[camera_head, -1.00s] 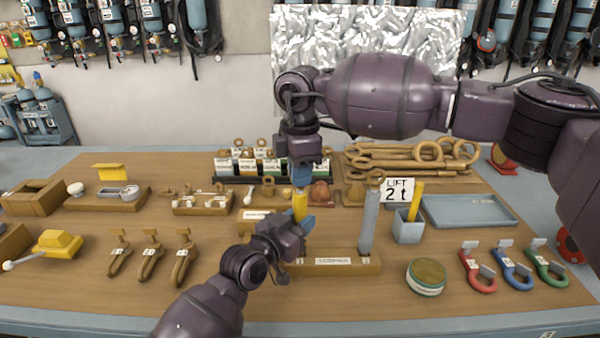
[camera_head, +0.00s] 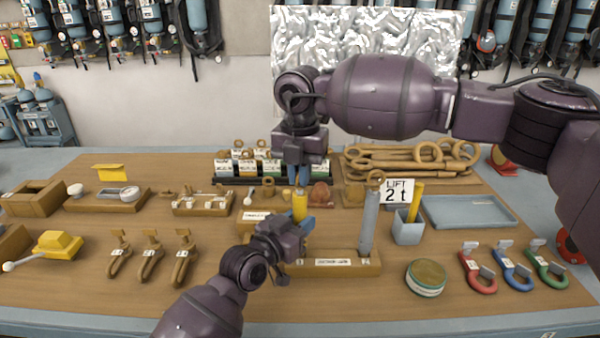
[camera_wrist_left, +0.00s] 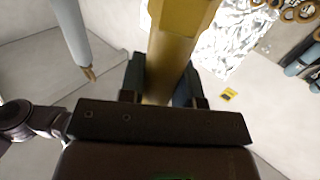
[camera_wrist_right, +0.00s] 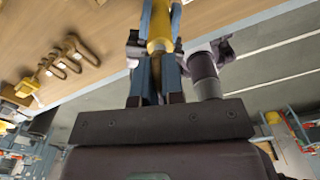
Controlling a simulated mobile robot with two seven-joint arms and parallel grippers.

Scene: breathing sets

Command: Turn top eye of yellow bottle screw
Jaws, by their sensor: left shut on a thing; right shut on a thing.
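The yellow bottle screw (camera_head: 299,207) stands upright in the left part of the wooden stand (camera_head: 330,265). My left gripper (camera_head: 303,226) is shut on its yellow body from the front left; the body fills the middle of the left wrist view (camera_wrist_left: 178,50). My right gripper (camera_head: 302,178) points down from above and is shut on the top eye, which its fingers mostly hide. In the right wrist view the yellow body (camera_wrist_right: 160,25) lies just beyond the right fingers (camera_wrist_right: 158,80).
A grey bottle screw (camera_head: 368,222) stands at the stand's right end. A blue-grey cup (camera_head: 408,228) with a yellow item and a "LIFT 2t" sign (camera_head: 398,190) are close to its right. A round tin (camera_head: 426,276) and coloured shackles (camera_head: 510,268) lie further right.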

